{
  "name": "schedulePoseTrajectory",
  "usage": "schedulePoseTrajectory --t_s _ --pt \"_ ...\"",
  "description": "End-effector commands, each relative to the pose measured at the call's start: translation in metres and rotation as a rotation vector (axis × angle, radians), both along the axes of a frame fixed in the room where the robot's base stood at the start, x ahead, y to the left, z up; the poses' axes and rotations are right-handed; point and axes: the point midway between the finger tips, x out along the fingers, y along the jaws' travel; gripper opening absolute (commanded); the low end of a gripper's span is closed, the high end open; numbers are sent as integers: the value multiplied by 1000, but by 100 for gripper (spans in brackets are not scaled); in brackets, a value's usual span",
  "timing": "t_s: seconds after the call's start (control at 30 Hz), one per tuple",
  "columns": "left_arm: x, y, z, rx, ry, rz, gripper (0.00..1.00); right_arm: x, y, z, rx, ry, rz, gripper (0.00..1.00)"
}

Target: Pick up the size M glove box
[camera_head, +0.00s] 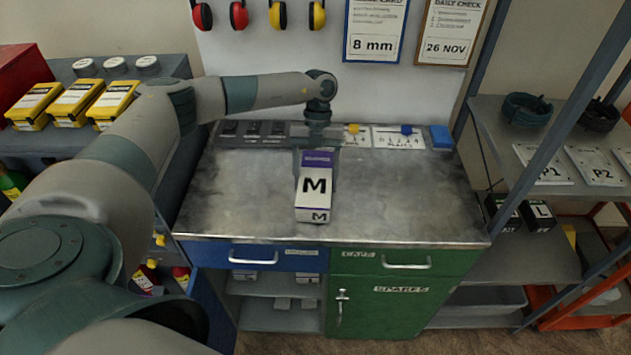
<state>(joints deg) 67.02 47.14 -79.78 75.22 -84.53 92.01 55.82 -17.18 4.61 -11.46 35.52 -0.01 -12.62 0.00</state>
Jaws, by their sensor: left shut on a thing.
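The size M glove box (313,198) is a white box with a purple end and a black M. It is at the middle of the metal workbench (400,200), its front face towards me. My left gripper (317,155) comes down over the box's far, purple end and is shut on it. The fingers are partly hidden by the box. I cannot tell whether the box touches the bench or is just above it. My right gripper is not in view.
The bench top is clear on both sides of the box. Small trays and cards (398,137) line its back edge. Yellow boxes (75,102) stand on the left shelf. A shelf post (560,140) rises at the right. A black box marked L (538,215) sits on the right shelf.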

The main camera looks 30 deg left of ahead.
Motion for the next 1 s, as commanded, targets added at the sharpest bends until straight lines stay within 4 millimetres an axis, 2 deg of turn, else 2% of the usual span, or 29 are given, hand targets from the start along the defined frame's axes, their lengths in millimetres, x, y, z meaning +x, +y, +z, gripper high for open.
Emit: schedulePoseTrajectory --t_s 0.17,0.3,1.0 --pt "1 0 15 -2 -5 -2 33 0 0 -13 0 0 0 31" --pt "-2 0 36 -1 -4 -2 33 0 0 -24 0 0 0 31" --pt "-100 -26 95 -1 -3 -2 33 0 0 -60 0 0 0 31"
